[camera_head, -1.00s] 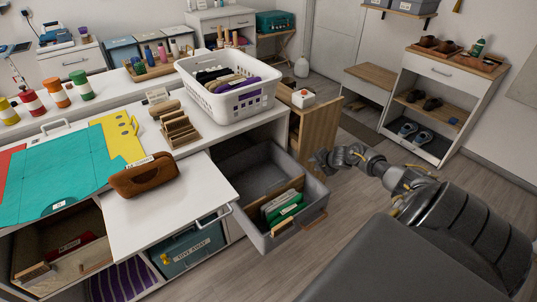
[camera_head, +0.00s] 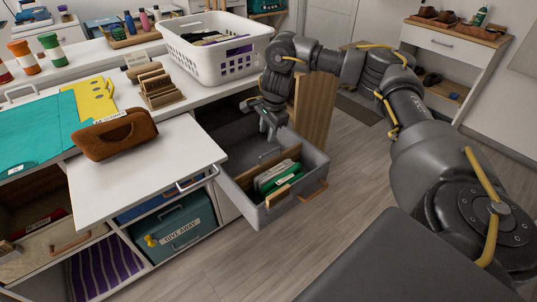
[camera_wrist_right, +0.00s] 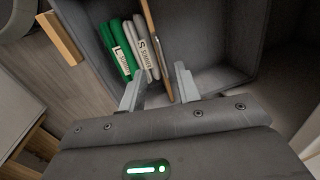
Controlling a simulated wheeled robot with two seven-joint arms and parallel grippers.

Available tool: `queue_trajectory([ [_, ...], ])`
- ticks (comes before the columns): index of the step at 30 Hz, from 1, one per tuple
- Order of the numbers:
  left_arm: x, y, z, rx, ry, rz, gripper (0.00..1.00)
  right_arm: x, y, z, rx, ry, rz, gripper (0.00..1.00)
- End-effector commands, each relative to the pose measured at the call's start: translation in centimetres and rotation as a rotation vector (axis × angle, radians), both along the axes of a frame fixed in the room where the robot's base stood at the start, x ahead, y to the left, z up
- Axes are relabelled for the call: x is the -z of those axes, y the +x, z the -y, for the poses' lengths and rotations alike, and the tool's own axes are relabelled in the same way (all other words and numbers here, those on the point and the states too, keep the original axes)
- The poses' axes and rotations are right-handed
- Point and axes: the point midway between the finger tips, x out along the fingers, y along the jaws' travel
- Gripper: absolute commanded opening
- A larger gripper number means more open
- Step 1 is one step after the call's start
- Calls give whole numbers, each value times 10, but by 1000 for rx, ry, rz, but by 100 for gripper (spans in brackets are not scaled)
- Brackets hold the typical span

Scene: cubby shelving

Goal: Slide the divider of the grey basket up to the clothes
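The grey basket (camera_head: 240,197) is pulled out from under the counter, and its inside also shows in the right wrist view (camera_wrist_right: 225,75). Folded green and white clothes (camera_head: 275,177) stand upright near its front; in the right wrist view the clothes (camera_wrist_right: 132,48) carry L and S labels. The thin wooden divider (camera_wrist_right: 155,45) stands beside the white clothes, with a narrow gap. My right gripper (camera_head: 270,133) is over the basket, pointing down. In the right wrist view its open fingers (camera_wrist_right: 160,88) are spread to either side of the divider's line; contact cannot be told. My left gripper is out of view.
A white laundry basket (camera_head: 215,52) stands on the counter above. A white pull-out board (camera_head: 150,178) with a brown pouch (camera_head: 115,134) is left of the grey basket. A teal giveaway bin (camera_head: 175,232) sits below. The floor at right is clear.

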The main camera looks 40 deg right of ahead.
Motion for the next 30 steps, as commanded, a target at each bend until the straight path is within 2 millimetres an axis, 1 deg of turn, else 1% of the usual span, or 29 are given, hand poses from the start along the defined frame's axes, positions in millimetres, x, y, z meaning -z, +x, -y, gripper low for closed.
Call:
queue_trajectory([
  [3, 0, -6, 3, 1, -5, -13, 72, -2, -3, 3, -36, -26, -8, 33],
  [8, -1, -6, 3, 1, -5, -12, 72, 1, -3, 4, -36, -27, -10, 33],
  [11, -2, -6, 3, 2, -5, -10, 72, 12, -1, 4, -35, -26, -11, 33],
  [21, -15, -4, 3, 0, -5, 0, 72, 74, 11, 4, -33, -26, -11, 33],
  [25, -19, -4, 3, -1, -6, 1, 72, 91, 15, 4, -33, -26, -11, 33],
  [30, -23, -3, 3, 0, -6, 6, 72, 102, 18, 4, -33, -25, -9, 33],
])
